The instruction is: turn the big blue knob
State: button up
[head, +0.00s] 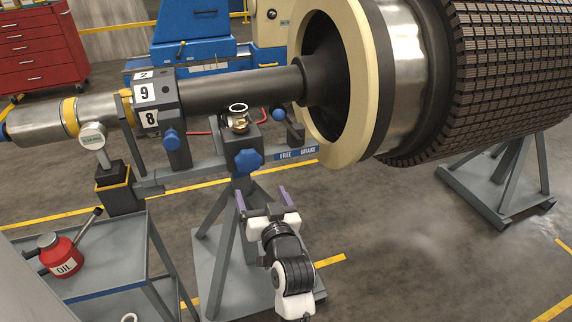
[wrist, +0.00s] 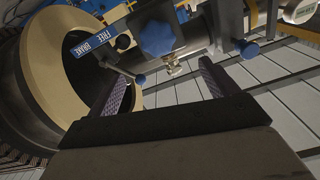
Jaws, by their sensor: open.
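The big blue knob (head: 248,160) is a lobed, star-shaped knob on the front of the grey rotor stand, left of the FREE/BRAKE label (head: 297,154). In the wrist view the knob (wrist: 157,38) shows at the top, beyond the fingers and roughly between their directions. My gripper (head: 262,196) is open and empty, in front of the knob and a little below it in the head view. Its two purple-grey fingers point towards the stand and appear apart from the knob. In the wrist view my gripper (wrist: 162,80) has a wide gap between its fingers.
Smaller blue knobs sit left (head: 171,140) and right (head: 278,115) of the big one. A large rotor (head: 500,70) with a cream ring (head: 370,120) lies above right. A grey cart (head: 110,262) with a red oil can (head: 60,254) stands left.

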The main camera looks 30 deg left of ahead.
aim_at(249, 163)
jog(key=p+x, duration=0.3)
jog(key=x, duration=1)
jog(key=shift+w+a+f+p, duration=0.15)
jog(key=shift+w+a+p, duration=0.05)
jog(key=shift+w+p, duration=0.15)
jog(key=c, duration=1)
jog(key=shift+f+b, duration=0.1)
jog(key=shift+b, duration=0.25)
jog(key=n+b, duration=0.3)
jog(key=shift+f+n, duration=0.1)
jog(key=shift+n, duration=0.3)
jog(key=shift+s+n+b, duration=0.1)
jog(key=shift+n+b, duration=1.65)
jog(key=shift+n, duration=0.75)
